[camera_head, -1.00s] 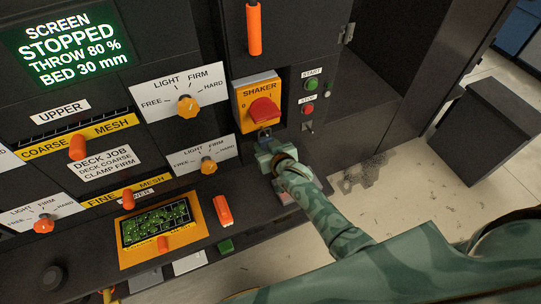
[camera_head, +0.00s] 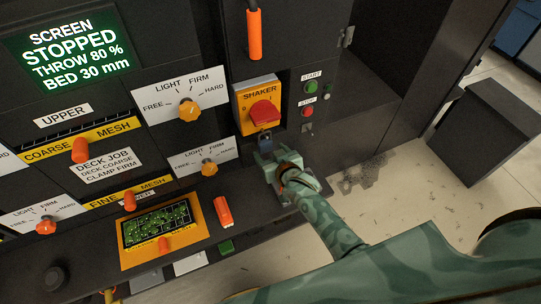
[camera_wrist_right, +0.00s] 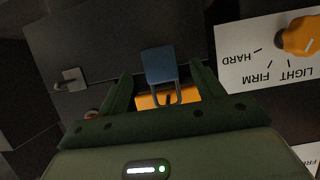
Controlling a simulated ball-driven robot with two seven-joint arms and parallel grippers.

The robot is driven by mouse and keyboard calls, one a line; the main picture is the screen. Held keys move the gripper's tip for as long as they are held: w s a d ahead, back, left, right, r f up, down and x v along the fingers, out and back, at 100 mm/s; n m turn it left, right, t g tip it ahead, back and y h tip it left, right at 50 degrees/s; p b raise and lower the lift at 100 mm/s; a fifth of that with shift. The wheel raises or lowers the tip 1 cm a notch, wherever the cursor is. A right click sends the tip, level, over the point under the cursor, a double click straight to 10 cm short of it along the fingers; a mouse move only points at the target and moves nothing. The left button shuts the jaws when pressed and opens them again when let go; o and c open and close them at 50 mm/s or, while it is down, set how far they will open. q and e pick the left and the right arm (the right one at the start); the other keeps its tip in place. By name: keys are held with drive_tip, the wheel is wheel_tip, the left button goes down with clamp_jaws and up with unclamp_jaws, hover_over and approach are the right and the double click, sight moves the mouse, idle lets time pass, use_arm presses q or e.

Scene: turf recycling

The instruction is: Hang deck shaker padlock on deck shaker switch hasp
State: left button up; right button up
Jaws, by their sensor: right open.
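The deck shaker switch (camera_head: 264,112) is a red knob on a yellow plate marked SHAKER, mounted on the dark cabinet. The blue padlock (camera_head: 265,141) is just below the knob, shackle up. In the right wrist view, which is upside down, the padlock body (camera_wrist_right: 160,65) and its grey shackle show in front of a yellow patch. I cannot make out the hasp or whether the shackle passes through it. My right gripper (camera_head: 267,153) is open just below the padlock. In the wrist view its fingers (camera_wrist_right: 163,88) stand apart on either side of the padlock. My left gripper is not in view.
Green START (camera_head: 312,84) and red STOP (camera_head: 307,111) buttons are right of the switch. An orange handle (camera_head: 254,35) hangs above. A selector dial (camera_head: 208,167) is to the left. A ledge (camera_head: 262,216) runs below, with open floor at right.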

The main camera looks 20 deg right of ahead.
drive_tip(key=p+v, duration=0.2)
drive_tip(key=v, duration=1.1)
drive_tip(key=s+f+n+g+b, duration=0.1)
drive_tip(key=s+f+g+b, duration=0.1)
drive_tip(key=s+f, duration=0.5)
drive_tip(key=s+f+g+b, duration=0.1)
drive_tip(key=s+f+g, duration=0.15)
drive_tip(key=f, duration=0.85)
drive_tip(key=s+f+n+g+b, duration=0.1)
drive_tip(key=s+f+g+b, duration=0.1)
drive_tip(key=s+f, duration=0.5)
drive_tip(key=s+d+f+g+b, duration=0.2)
drive_tip(key=s+f+b, duration=0.1)
drive_tip(key=s+f, duration=0.4)
drive_tip(key=s+d+f+g+b, duration=0.2)
drive_tip(key=s+f+b, duration=0.2)
drive_tip(key=f, duration=0.5)
drive_tip(key=s+d+f+n+g+h+b, duration=0.1)
drive_tip(key=s+d+f+g+b, duration=0.1)
drive_tip(key=s+f+b, duration=0.2)
drive_tip(key=s+f, duration=0.3)
drive_tip(key=s, duration=0.2)
drive_tip(key=shift+s+d+f, duration=0.25)
drive_tip(key=shift+s+f, duration=0.1)
drive_tip(key=shift+f, duration=0.05)
